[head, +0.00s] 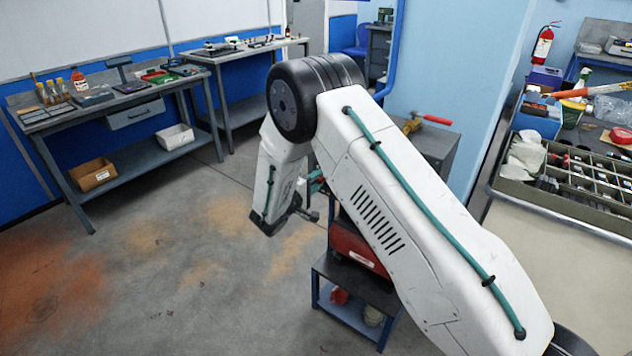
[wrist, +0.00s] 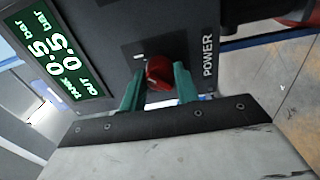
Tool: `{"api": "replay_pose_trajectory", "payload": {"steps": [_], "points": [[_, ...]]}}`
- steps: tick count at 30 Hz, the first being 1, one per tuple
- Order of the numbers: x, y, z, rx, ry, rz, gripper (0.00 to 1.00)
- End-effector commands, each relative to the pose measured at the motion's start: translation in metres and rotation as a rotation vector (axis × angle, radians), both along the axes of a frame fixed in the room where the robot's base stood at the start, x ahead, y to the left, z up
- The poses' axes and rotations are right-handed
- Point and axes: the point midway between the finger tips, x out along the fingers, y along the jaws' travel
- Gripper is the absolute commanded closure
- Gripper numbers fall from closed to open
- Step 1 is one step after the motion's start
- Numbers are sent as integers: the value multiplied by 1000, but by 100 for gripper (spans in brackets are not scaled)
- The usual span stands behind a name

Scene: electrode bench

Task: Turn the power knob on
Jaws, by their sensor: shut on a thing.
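The red power knob (wrist: 158,72) sits on a dark panel (wrist: 115,40) in the wrist view, with the white word POWER printed to its right. My gripper (wrist: 160,84) has its two green fingers on either side of the knob and is shut on it. The knob's lower part is partly hidden between the fingers. A green-lit display (wrist: 52,55) on the panel's left reads tank 0.5 bar and out 0.5 bar. In the head view, a red machine (head: 352,245) stands on a small dark cart, mostly hidden behind my arm; the knob is not visible there.
The cart (head: 352,292) has a lower shelf with a red item. Two workbenches (head: 130,102) stand at the back left. A grey cabinet (head: 432,145) with a red-handled hammer is behind my arm. A table with a sorting tray (head: 560,200) is at right. The floor at left is clear.

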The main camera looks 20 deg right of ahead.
Motion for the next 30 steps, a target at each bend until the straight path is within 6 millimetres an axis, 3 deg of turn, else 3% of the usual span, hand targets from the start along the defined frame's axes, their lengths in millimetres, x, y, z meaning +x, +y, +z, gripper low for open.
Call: {"api": "replay_pose_trajectory", "payload": {"steps": [5, 6, 8, 17, 30], "points": [[-1, 1, -2, 1, 4, 0, 92], [-1, 1, -2, 1, 4, 0, 58], [-1, 0, -2, 0, 4, 0, 47], [-2, 2, -1, 0, 2, 0, 47], [-39, 55, -1, 0, 4, 3, 47]]}}
